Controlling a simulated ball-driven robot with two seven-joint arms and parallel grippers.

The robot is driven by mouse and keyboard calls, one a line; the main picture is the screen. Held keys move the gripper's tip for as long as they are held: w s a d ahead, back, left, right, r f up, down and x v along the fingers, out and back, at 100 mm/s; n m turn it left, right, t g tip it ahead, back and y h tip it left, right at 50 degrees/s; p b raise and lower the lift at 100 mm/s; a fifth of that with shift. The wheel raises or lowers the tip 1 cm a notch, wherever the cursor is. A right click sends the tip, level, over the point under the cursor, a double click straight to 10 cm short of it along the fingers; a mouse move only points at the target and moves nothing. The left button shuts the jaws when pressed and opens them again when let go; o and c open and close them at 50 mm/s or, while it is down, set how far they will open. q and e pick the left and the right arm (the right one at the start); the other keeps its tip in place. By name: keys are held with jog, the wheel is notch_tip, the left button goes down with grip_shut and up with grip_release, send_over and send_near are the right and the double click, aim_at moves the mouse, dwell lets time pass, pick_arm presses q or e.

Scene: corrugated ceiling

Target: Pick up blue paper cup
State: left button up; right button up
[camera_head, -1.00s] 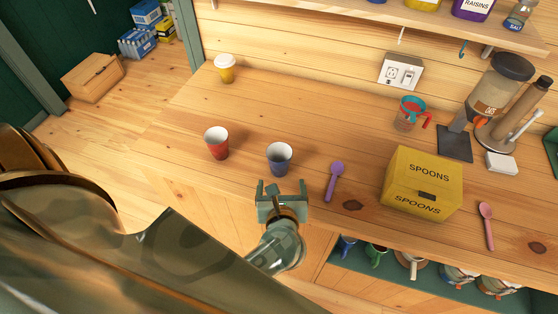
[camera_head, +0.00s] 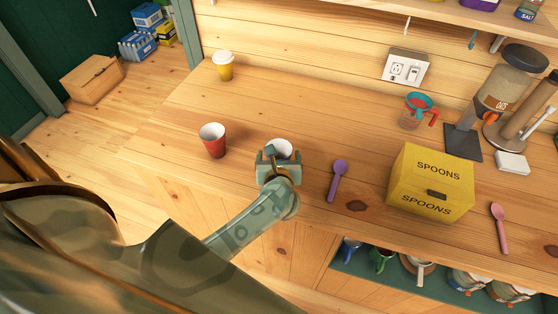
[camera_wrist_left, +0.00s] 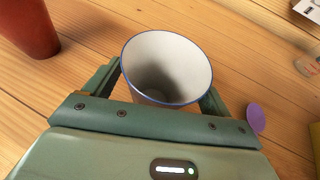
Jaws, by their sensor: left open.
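The blue paper cup (camera_head: 281,147) stands upright on the wooden counter, its white inside and rim showing beyond my left gripper (camera_head: 272,157). In the left wrist view the blue-rimmed cup (camera_wrist_left: 166,66) sits between the open fingers of my left gripper (camera_wrist_left: 162,85), one finger on each side. The gripper hides most of the cup's outer wall in the head view. I cannot tell whether the fingers touch it. My right gripper is not in view.
A red cup (camera_head: 213,141) stands just left of the blue cup. A purple spoon (camera_head: 338,181) lies to the right, then a yellow spoons box (camera_head: 428,183). The counter behind the blue cup is clear.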

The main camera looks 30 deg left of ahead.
pick_arm(q)
jog(key=c, duration=1)
jog(key=shift+r, duration=0.1)
